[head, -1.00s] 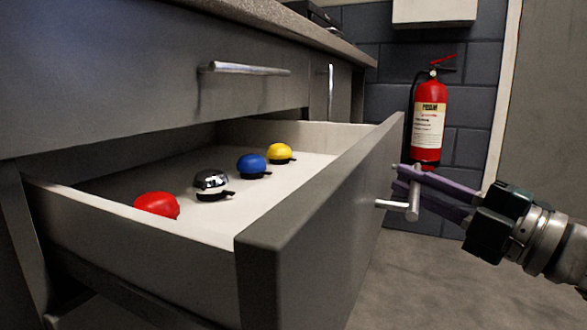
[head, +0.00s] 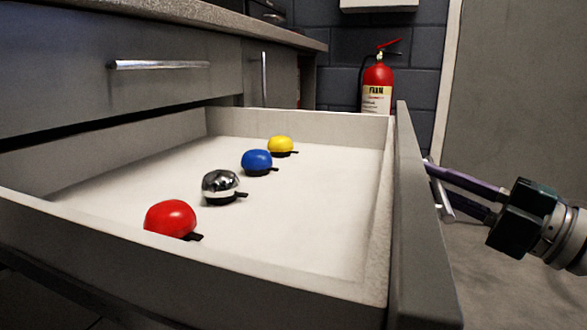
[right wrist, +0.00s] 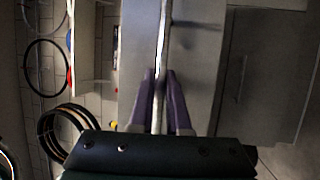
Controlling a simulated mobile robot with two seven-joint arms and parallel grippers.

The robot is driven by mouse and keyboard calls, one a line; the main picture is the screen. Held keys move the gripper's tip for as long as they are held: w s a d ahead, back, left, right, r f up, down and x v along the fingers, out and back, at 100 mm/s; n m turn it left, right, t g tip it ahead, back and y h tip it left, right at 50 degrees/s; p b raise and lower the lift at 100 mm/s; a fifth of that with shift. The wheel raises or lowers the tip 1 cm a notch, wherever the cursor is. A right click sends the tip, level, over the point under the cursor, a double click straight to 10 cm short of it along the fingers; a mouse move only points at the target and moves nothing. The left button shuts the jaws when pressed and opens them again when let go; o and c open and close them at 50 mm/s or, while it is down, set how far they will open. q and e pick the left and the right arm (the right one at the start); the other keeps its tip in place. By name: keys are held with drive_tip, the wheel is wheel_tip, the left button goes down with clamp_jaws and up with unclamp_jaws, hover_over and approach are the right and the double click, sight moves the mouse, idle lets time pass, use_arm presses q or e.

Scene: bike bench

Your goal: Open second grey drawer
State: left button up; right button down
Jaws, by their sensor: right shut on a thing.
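The second grey drawer (head: 425,260) is pulled well out below a closed upper drawer (head: 60,80). Its pale inside holds a red bell (head: 170,219), a chrome bell (head: 220,186), a blue bell (head: 257,161) and a yellow bell (head: 280,145) in a slanting row. My right gripper (head: 437,188) is at the outer side of the drawer front, its purple fingers shut on the drawer's bar handle (head: 441,202). In the right wrist view the fingers (right wrist: 160,88) sit either side of the long metal bar. My left gripper is not in view.
A closed cabinet door (head: 270,80) is beyond the drawer. A red fire extinguisher (head: 378,85) hangs by the dark block wall. Grey floor (head: 510,290) is open at the right. Wheels (right wrist: 45,65) show at the left of the right wrist view.

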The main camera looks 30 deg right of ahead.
drive_tip(key=c, duration=0.9)
unclamp_jaws()
drive_tip(key=p+v, duration=0.2)
drive_tip(key=v, duration=0.8)
drive_tip(key=shift+w, duration=0.1)
